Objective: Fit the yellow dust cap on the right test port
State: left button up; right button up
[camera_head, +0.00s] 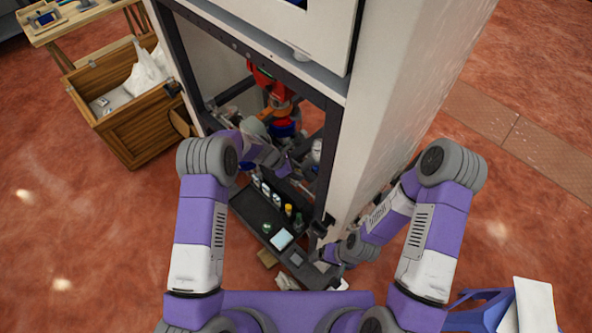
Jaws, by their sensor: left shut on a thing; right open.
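My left arm reaches into the open bay of the white dispenser cabinet (400,110). My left gripper (286,168) is inside the bay, above the black tray (241,203). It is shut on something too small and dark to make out. A small yellow item (288,209) stands on the tray, below the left gripper; I cannot tell whether it is the dust cap. My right gripper (322,254) is open, low beside the tray's right front end. The right test port cannot be made out among the dark parts in the bay.
Several small bottles stand on the tray near a pale screen-like panel (282,239). Red and orange parts (270,88) fill the upper bay. The dark door-frame post (328,150) stands close to both arms. A wooden crate (135,125) is at the left.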

pick_arm(q)
jog(key=shift+f+b, duration=0.4)
jog(key=shift+f, duration=0.25)
dwell(0.3)
jog(key=o, duration=1.5)
jog(key=shift+c, duration=0.2)
jog(key=shift+r+p, duration=2.45)
jog(key=shift+r, duration=0.6)
